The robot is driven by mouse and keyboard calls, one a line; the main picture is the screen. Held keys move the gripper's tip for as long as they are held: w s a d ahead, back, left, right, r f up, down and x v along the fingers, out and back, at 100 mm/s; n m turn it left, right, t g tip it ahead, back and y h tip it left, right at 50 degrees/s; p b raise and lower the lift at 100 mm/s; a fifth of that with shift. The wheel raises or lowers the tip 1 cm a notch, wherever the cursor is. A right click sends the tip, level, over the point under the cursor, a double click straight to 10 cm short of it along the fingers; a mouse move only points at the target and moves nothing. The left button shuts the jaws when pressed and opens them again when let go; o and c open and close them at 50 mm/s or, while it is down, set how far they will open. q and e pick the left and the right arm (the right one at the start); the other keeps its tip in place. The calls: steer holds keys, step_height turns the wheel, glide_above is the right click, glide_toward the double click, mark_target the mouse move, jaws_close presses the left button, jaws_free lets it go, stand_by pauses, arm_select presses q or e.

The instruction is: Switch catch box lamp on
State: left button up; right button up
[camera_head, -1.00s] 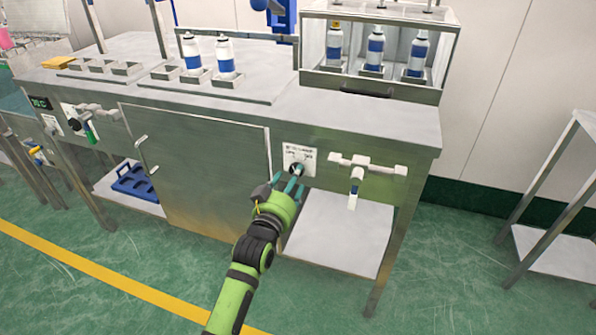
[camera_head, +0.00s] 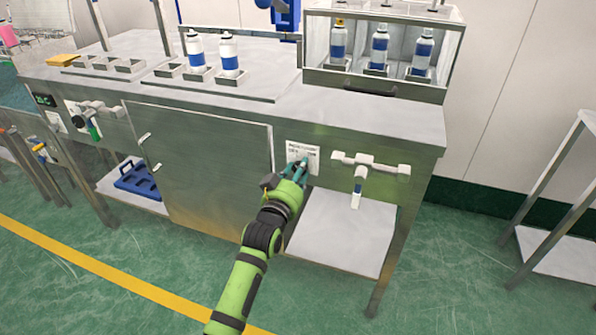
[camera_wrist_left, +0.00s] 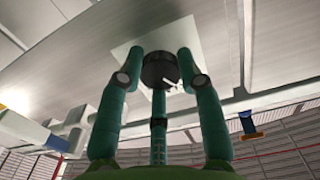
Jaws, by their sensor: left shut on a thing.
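A white label plate (camera_head: 292,150) with small dark print is fixed to the steel front of the bench, right of the large door. A round black knob (camera_wrist_left: 159,68) with a white mark stands out from the plate in the left wrist view. The teal fingers of my left gripper (camera_head: 299,168) are around this knob and shut on it. In the head view the fingers largely hide the knob. The plate's print is too small to read, and no lit lamp can be made out. My right gripper is not in view.
A white pipe with a valve (camera_head: 370,163) juts out just right of the plate. The steel door (camera_head: 205,180) is left of it. A low shelf (camera_head: 340,232) is below. A glazed box (camera_head: 380,48) with cans stands on the bench top.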

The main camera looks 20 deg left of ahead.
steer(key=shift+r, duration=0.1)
arm_select(q)
steer(key=shift+m+p, duration=2.5)
steer(key=shift+m, duration=3.4)
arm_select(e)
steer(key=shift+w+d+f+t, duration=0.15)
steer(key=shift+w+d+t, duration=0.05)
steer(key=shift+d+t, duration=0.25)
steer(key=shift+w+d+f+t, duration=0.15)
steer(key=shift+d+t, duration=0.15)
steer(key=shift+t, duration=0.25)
arm_select(q)
steer(key=shift+a, duration=0.1)
steer(key=o, duration=1.2)
steer(key=shift+c, duration=0.2)
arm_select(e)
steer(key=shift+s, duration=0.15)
